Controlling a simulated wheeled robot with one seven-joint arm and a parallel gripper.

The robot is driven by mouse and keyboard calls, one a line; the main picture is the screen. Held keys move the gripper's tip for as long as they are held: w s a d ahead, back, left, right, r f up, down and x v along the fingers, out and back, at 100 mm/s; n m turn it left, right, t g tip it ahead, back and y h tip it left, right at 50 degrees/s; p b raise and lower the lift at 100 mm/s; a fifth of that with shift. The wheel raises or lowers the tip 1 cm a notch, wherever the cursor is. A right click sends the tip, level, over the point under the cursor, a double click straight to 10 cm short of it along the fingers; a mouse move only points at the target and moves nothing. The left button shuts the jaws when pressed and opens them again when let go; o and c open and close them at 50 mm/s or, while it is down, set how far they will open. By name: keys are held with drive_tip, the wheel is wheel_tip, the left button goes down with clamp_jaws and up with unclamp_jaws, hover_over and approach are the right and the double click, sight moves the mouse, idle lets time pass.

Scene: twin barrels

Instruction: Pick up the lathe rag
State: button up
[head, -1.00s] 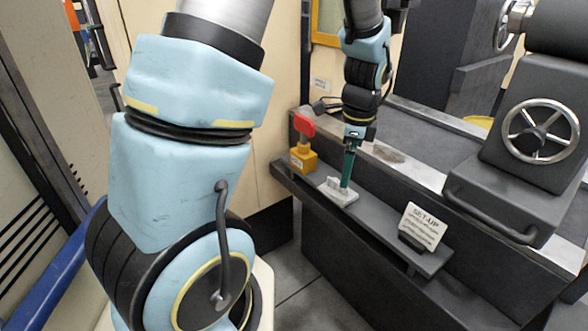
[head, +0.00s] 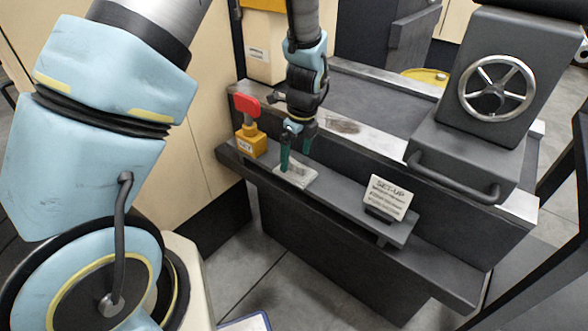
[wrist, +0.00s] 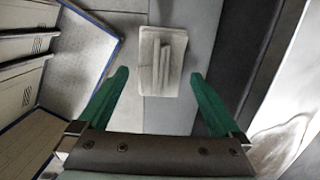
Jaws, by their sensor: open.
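The lathe rag (head: 297,174) is a light grey, folded cloth lying flat on the narrow dark shelf (head: 340,193) along the front of the machine. In the wrist view the rag (wrist: 161,60) shows whole, with a raised fold along its middle. My gripper (head: 296,150) is open, its green fingers pointing down above the rag in the head view. In the wrist view my gripper (wrist: 160,76) has its fingertips either side of the rag's lower end, with nothing between them. The exact height gap cannot be told.
A yellow block with a red knob (head: 249,125) stands left of the rag on the shelf. A white SET-UP sign (head: 388,197) stands to its right. The machine's metal edge (head: 365,130) rises behind the shelf. A handwheel (head: 496,87) is at right.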

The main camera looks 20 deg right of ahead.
sight(295, 162)
drive_tip(key=shift+w+f+p, duration=0.2)
drive_tip(key=shift+f+p, duration=0.25)
drive_tip(key=shift+f, duration=1.65)
drive_tip(key=c, duration=1.1)
drive_tip(key=shift+r, duration=0.15)
wheel_tip(295, 162, up, 10)
drive_tip(key=shift+f+b, duration=0.1)
drive_tip(key=shift+b, duration=0.65)
